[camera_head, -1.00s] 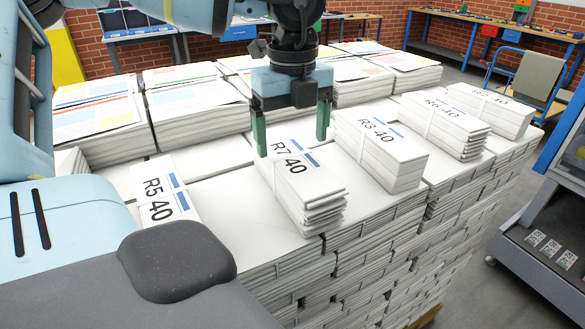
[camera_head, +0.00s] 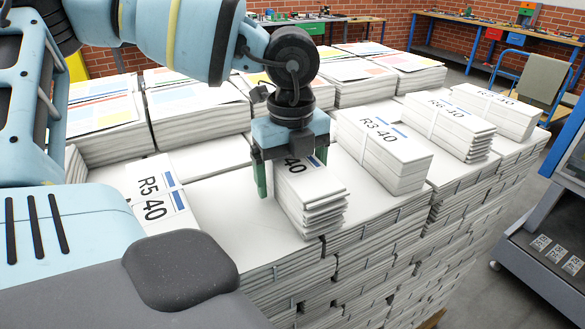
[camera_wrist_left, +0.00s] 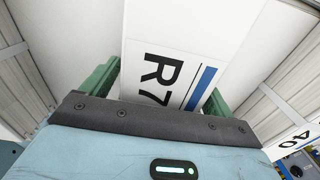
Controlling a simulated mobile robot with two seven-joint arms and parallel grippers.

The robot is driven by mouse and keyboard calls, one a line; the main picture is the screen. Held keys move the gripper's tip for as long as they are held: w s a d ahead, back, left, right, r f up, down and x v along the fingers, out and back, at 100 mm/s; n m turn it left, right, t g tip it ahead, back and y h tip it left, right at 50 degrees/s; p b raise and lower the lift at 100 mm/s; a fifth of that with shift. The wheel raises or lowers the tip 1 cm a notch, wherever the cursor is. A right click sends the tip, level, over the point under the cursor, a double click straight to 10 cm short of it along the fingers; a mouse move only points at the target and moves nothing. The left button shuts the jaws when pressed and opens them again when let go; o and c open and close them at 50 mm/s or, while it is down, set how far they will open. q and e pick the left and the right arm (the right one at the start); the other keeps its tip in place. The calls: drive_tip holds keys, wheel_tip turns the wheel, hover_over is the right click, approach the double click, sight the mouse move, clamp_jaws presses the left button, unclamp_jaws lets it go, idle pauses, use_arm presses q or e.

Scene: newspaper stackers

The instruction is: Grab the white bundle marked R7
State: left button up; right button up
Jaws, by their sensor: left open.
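The white bundle marked R7 (camera_head: 312,190) lies on the stacked paper pile in the head view, its label partly covered by my gripper. My left gripper (camera_head: 291,176) is open above it, with one green finger on the left side of the bundle and the other at its right side. In the left wrist view the R7 label (camera_wrist_left: 165,75) shows between the two green fingers (camera_wrist_left: 158,92). I cannot tell whether the fingers touch the bundle. My right gripper is not in view.
The R5 bundle (camera_head: 165,195) lies to the left, and the R3 bundle (camera_head: 385,150) stands close on the right. Beyond it are the R6 bundle (camera_head: 445,120) and another bundle (camera_head: 497,108). Printed newspaper stacks (camera_head: 100,115) stand behind. A blue-framed machine (camera_head: 560,210) stands at the right.

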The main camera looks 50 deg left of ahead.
use_arm(q)
drive_tip(key=shift+r, duration=0.15)
drive_tip(key=c, duration=1.8)
drive_tip(key=shift+c, duration=0.2)
drive_tip(key=shift+r, duration=0.15)
